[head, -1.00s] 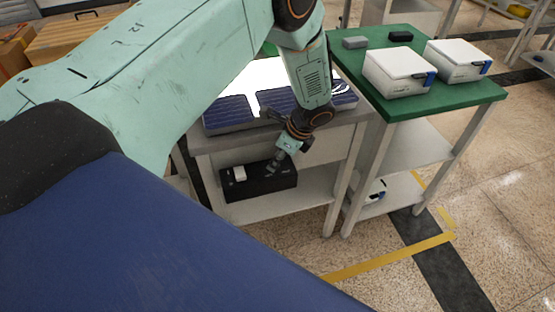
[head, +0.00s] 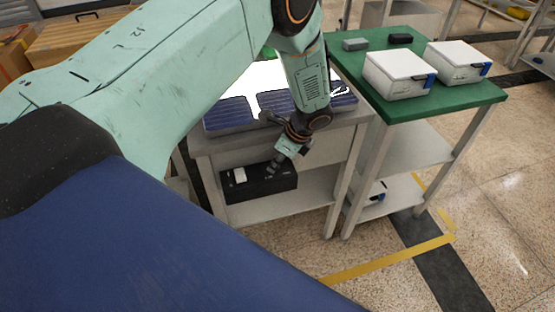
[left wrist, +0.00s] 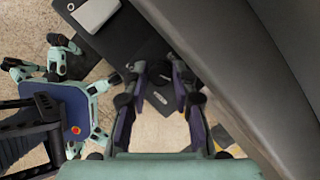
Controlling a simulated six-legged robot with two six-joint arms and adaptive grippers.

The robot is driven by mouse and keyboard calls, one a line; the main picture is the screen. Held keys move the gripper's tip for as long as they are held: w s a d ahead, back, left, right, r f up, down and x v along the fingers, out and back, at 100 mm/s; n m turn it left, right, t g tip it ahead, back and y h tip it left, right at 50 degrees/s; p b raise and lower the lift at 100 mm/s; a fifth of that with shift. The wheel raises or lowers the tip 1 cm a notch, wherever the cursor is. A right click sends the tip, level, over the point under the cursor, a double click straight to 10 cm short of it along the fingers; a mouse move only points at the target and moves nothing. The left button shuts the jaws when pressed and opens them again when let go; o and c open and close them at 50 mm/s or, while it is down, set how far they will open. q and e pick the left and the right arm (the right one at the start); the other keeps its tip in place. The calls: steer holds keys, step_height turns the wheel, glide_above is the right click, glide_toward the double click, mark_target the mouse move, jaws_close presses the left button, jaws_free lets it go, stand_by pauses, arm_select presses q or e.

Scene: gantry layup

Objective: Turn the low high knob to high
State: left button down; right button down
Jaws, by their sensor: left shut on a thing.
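A black control box (head: 262,190) with a white block-like part (head: 240,174) on its top sits on the shelf under the light panel. The box (left wrist: 122,38) and its white part (left wrist: 96,12) also show in the left wrist view. My left gripper (head: 276,165) reaches down to the right part of the box top. Its fingers (left wrist: 160,76) are shut on the low high knob, which is small, dark and mostly hidden between the fingertips. The knob's pointer and markings cannot be read. My right gripper is not in view.
The grey bench top (head: 205,143) overhangs the box closely, and its edge is near my left wrist. A green-topped table (head: 455,98) with white boxes (head: 398,73) stands to the right. Floor in front is clear.

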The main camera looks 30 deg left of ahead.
arm_select(q)
steer(key=shift+m, duration=0.3)
steer(key=shift+s+r+m+t+p, duration=0.1)
steer(key=shift+m+t+p, duration=0.4)
steer(key=shift+m, duration=0.9)
steer(key=shift+m+t, duration=0.5)
steer(key=shift+m, duration=0.4)
steer(key=shift+f+m+h+b, duration=0.2)
steer(key=shift+m+h+b, duration=0.15)
steer(key=shift+b, duration=0.25)
steer(key=m+t+b, duration=0.1)
steer(key=m+b, duration=0.1)
steer(key=b, duration=0.1)
steer(key=m+t+h+b, duration=0.1)
steer(key=m+b, duration=0.1)
steer(key=m, duration=0.1)
steer(key=shift+s+a+b, duration=0.1)
steer(key=shift+s+b, duration=0.05)
steer(key=shift+b, duration=0.25)
steer(key=shift+r+m+t+h+b, duration=0.1)
steer(key=shift+m+t+h+b, duration=0.3)
steer(key=shift+m+b, duration=1)
steer(key=shift+m, duration=0.25)
